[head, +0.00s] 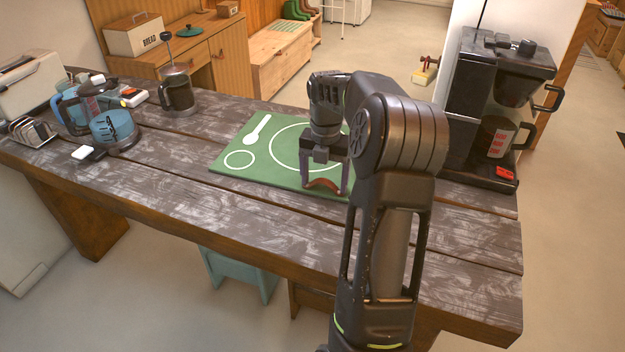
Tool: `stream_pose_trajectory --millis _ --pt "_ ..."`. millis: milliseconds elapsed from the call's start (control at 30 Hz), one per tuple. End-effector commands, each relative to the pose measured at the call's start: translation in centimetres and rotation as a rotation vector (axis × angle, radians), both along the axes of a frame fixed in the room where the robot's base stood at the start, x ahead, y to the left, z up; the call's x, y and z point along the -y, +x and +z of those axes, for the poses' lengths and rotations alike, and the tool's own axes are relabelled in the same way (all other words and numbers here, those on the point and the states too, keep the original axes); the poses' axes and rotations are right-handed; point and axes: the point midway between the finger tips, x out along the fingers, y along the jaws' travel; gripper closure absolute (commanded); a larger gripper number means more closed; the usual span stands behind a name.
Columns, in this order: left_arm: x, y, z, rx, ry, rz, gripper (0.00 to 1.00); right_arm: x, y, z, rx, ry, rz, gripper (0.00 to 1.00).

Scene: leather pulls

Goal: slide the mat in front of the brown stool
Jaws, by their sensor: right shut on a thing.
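The green mat (262,177) lies flat on the dark wooden table (180,190), with white outlines of a spoon and circles on it. A reddish-brown leather pull (322,186) is at its front edge. My right gripper (325,184) points down over that edge, its fingers on either side of the pull, shut on it. My right arm hides the mat's right part. The brown stool (308,298) shows only partly under the table's front edge, below the mat and left of my arm. My left gripper is not in view.
A teal stool (238,275) stands left of the brown one. A black coffee machine (490,110) stands at the table's right end. The table's middle left is clear.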

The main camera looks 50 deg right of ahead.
Motion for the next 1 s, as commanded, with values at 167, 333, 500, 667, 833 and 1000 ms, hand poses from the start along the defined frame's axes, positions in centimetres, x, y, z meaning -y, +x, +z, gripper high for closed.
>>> stream_pose_trajectory --millis 167,333,500,667,833,1000 --pt "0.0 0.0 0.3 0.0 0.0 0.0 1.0 1.8 -1.0 0.0 0.0 0.0 -0.005 0.75" --pt "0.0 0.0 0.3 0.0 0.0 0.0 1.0 3.4 -1.8 0.0 -0.001 0.0 -0.004 0.75" --pt "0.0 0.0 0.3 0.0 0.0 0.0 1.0 5.1 -2.6 0.0 0.0 -0.001 -0.005 0.75" --pt "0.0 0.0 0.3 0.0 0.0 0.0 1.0 6.3 -3.3 0.0 -0.001 0.0 -0.003 0.75" --pt "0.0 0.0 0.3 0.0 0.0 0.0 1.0 6.5 -3.5 0.0 0.0 0.0 -0.001 0.75" --pt "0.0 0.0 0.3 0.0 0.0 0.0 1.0 6.5 -3.4 0.0 0.0 0.0 -0.001 0.19"
